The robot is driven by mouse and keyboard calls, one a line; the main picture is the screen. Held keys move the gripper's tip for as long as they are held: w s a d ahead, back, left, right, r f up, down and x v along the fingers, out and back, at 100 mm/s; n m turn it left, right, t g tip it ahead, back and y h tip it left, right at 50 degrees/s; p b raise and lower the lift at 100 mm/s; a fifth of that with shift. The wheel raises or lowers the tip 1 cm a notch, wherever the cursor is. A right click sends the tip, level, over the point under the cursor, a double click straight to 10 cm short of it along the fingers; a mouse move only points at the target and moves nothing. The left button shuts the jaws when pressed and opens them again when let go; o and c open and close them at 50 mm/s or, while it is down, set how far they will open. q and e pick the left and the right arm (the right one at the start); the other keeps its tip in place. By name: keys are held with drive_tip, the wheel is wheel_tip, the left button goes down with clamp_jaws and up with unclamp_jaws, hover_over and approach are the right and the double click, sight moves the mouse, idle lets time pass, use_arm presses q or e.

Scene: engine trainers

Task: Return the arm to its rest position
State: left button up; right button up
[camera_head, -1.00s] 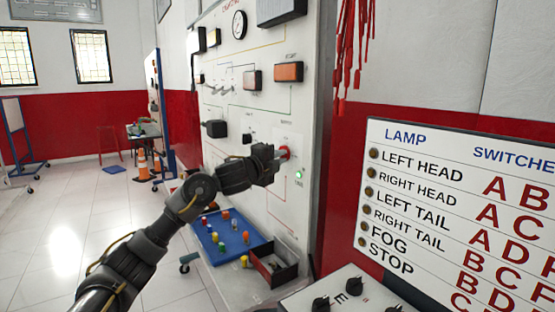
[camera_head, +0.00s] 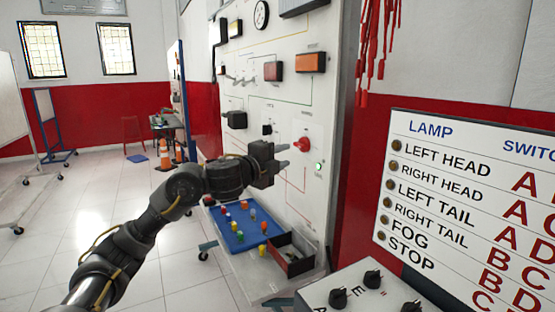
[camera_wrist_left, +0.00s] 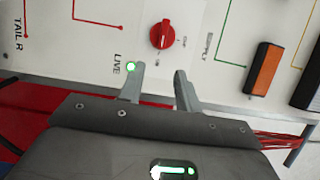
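My left gripper (camera_head: 281,156) is in front of the white trainer panel (camera_head: 285,110) in the head view. Its two grey fingers are apart and empty; the gap also shows in the left wrist view (camera_wrist_left: 160,88). The red rotary knob (camera_head: 302,145) is on the panel, just beyond and right of the fingertips. In the left wrist view the knob (camera_wrist_left: 162,35) stands clear of both fingers. A green light (camera_head: 319,166) glows below it, marked LIVE in the wrist view. My right gripper is not in either view.
A blue tray (camera_head: 238,240) with several coloured pieces and a dark open box (camera_head: 292,262) sit below my left arm. A lamp chart (camera_head: 470,200) and a box with black knobs (camera_head: 350,290) are at right.

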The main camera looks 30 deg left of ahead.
use_arm(q)
drive_tip(key=shift+s+a, duration=0.15)
drive_tip(key=shift+s, duration=0.8)
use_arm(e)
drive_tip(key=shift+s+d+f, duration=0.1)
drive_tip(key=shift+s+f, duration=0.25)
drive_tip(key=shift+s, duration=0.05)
